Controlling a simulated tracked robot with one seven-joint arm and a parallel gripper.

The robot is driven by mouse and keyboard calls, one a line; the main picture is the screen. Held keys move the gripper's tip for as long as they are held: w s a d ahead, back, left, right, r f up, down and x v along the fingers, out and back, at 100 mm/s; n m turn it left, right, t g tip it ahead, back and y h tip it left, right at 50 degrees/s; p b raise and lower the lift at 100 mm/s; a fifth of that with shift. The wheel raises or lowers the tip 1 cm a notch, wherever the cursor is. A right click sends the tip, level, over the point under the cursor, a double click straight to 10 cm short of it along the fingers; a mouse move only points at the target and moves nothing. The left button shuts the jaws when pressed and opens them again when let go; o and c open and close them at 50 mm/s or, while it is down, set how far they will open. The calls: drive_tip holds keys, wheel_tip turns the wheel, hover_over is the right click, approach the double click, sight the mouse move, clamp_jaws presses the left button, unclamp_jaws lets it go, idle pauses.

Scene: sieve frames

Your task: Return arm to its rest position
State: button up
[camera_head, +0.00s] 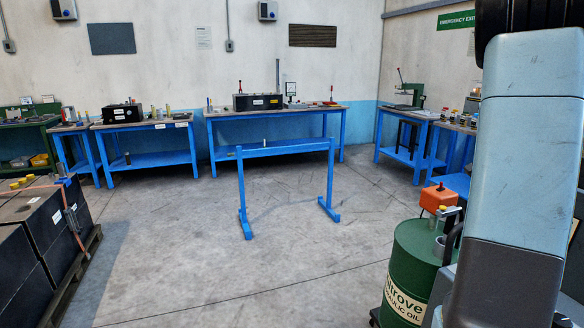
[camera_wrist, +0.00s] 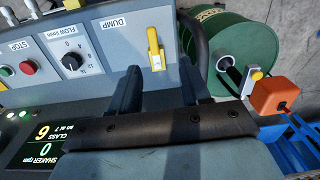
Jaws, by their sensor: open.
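My gripper (camera_wrist: 162,88) shows in the wrist view, its two dark fingers apart with nothing between them. Beyond the fingers is a grey control panel (camera_wrist: 105,50) with a yellow lever (camera_wrist: 155,48) under the label DUMP. The lever appears just past the gap between the fingertips and looks apart from them. In the head view my arm's large links fill the right side, and my gripper is out of that view.
A green oil drum (camera_head: 411,270) with an orange box (camera_head: 438,198) stands close beside my arm; the drum also shows in the wrist view (camera_wrist: 235,55). A blue stand (camera_head: 285,150) stands mid-floor. Black crates (camera_head: 25,240) are at left. Blue benches (camera_head: 275,112) line the back wall. Open floor lies between.

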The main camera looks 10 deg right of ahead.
drive_tip(key=s+a+r+n+t, duration=0.1)
drive_tip(key=s+a+r+n, duration=0.15)
drive_tip(key=a, duration=0.45)
drive_tip(key=s+a+r+n+t, duration=0.1)
drive_tip(key=a+r+n, duration=0.1)
drive_tip(key=a+r, duration=0.35)
drive_tip(key=s+a+r+n+t, duration=0.1)
drive_tip(key=a+r+n, duration=0.15)
drive_tip(key=a, duration=0.55)
drive_tip(key=s+a+n+t, duration=0.2)
drive_tip(key=s+a+n, duration=0.6)
drive_tip(key=s+a, duration=0.5)
drive_tip(key=shift+s+a+r, duration=0.2)
drive_tip(key=shift+s+a, duration=0.15)
drive_tip(key=shift+a, duration=0.7)
drive_tip(key=shift+s, duration=0.1)
